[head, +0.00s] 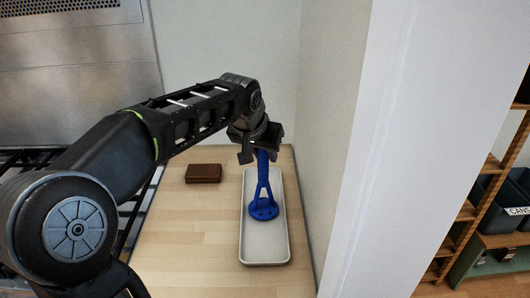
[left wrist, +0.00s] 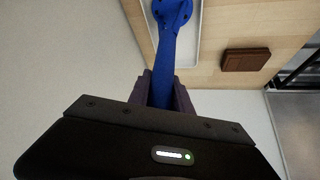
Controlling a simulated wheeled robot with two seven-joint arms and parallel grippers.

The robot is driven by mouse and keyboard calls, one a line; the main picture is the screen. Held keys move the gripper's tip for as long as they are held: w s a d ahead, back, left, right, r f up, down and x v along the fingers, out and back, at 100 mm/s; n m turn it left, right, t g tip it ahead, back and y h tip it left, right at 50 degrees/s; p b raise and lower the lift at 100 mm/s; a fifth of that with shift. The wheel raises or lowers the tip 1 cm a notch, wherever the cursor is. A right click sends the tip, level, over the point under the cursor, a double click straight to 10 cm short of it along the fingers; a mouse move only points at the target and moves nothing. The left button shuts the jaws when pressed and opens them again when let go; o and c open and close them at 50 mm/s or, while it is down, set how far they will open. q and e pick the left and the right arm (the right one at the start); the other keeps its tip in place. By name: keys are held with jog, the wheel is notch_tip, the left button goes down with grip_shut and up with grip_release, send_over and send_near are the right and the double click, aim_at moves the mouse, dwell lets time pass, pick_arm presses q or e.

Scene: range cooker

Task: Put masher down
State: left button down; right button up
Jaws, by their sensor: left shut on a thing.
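The blue masher (head: 263,208) has a long handle, a forked neck and a round, holed head. My left gripper (head: 262,152) is shut on the top of its handle, with the head downward over the light tray (head: 249,250). I cannot tell if the head touches the tray's floor. In the left wrist view the masher (left wrist: 166,60) runs up from between the fingers of my left gripper (left wrist: 161,90), and the tray (left wrist: 187,50) shows beside its head. My right gripper is not in view.
A brown block (head: 203,173) lies on the wooden counter (head: 185,230) left of the tray. A wall corner (head: 350,190) stands close on the tray's right. The cooker's dark grates (head: 30,160) are at the left. Shelves with bins (head: 511,205) stand at the far right.

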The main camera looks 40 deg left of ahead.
pick_arm(q)
jog(key=shift+f, duration=0.1)
jog(key=shift+f, duration=0.15)
jog(key=c, duration=1.2)
grip_release()
jog(key=shift+o, duration=0.2)
jog(key=shift+s+r, duration=0.1)
jog(key=shift+r, duration=0.3)
jog(key=v, duration=1.1)
jog(key=shift+r+b, duration=0.3)
jog(key=shift+b, duration=0.05)
jog(key=shift+s, duration=0.15)
